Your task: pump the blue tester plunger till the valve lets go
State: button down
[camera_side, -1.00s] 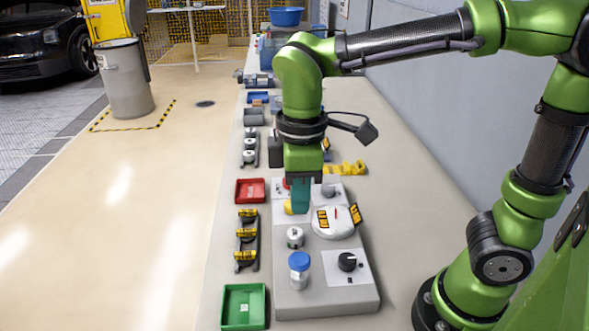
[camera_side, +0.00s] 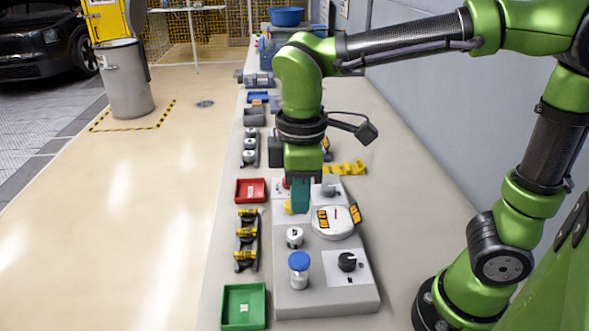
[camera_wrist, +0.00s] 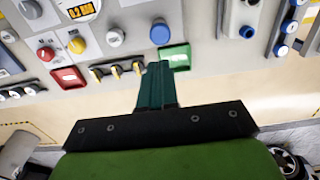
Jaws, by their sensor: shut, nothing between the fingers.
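The blue tester plunger (camera_side: 299,262) stands upright on the near end of the grey panel, a blue cap on a pale body. In the wrist view its round blue top (camera_wrist: 160,33) shows beyond my fingertips, apart from them. My gripper (camera_side: 300,210) has its teal fingers shut and empty, pointing down over the panel by a yellow knob (camera_side: 289,208), farther back than the plunger. In the wrist view the fingers (camera_wrist: 158,66) are together. A white-capped valve-like part (camera_side: 294,237) stands just behind the plunger. A round gauge (camera_side: 333,222) lies to its right; its reading is unclear.
A black knob (camera_side: 347,261) sits right of the plunger. A green tray (camera_side: 244,306), a rack of yellow-topped parts (camera_side: 246,240) and a red tray (camera_side: 251,190) line the bench's left side. A red button (camera_wrist: 46,53) is on the panel. Bare bench lies to the right.

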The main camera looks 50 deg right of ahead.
aim_at(301, 259)
notch_tip(301, 259, up, 2)
jog(key=shift+r, duration=0.25)
jog(key=shift+d+f, duration=0.1)
notch_tip(301, 259, down, 14)
jog(key=shift+r, duration=0.1)
dwell(0.6)
jog(key=shift+f, duration=1.5)
jog(key=shift+s, duration=0.1)
